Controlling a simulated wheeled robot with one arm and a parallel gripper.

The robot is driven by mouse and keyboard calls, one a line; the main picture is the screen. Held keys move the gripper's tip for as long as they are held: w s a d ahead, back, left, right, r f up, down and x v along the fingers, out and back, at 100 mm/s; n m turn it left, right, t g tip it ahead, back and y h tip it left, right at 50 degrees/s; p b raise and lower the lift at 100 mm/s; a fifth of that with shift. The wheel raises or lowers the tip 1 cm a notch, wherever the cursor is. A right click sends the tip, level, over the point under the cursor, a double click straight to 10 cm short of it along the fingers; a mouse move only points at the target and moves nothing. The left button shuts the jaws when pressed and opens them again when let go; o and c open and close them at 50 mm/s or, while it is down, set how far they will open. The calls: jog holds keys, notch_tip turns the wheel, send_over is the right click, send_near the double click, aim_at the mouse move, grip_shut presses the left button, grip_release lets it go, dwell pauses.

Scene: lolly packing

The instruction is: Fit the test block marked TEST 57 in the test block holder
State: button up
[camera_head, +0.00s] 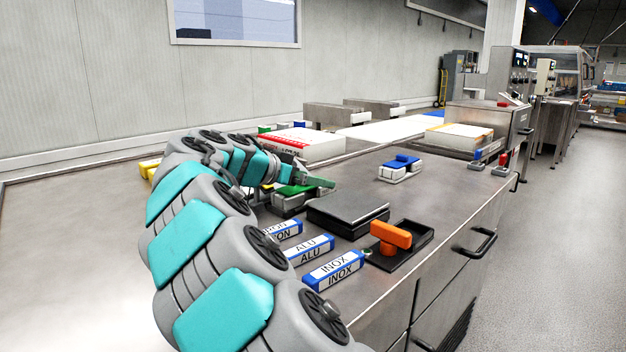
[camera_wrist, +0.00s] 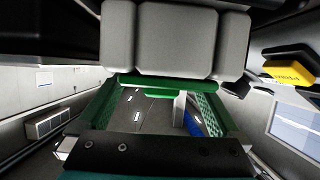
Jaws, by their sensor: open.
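No marking TEST 57 is legible in either view, and I cannot tell which thing is the test block holder. My gripper (camera_head: 318,181) has green fingers and reaches over the bench at mid-picture, partly hidden by my arm. In the wrist view my gripper (camera_wrist: 160,112) shows its green fingers spread apart, with nothing held between them. White-and-blue blocks marked INOX (camera_head: 335,270) and ALU (camera_head: 308,249) lie in front of it. A third block (camera_head: 283,231), partly covered by my arm, reads only in part. A yellow block (camera_wrist: 289,70) with small unreadable lettering shows at the wrist view's right.
A dark flat-topped box (camera_head: 347,212) and a black tray (camera_head: 415,248) with an orange handle (camera_head: 391,235) stand near the bench's front edge. A blue-and-white item (camera_head: 400,168) stands farther back. A white box (camera_head: 306,146) with red markings is behind my gripper.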

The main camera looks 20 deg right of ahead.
jog(key=b+v, duration=0.1)
jog(key=v, duration=1)
jog(key=shift+a+f, duration=0.1)
dwell(0.6)
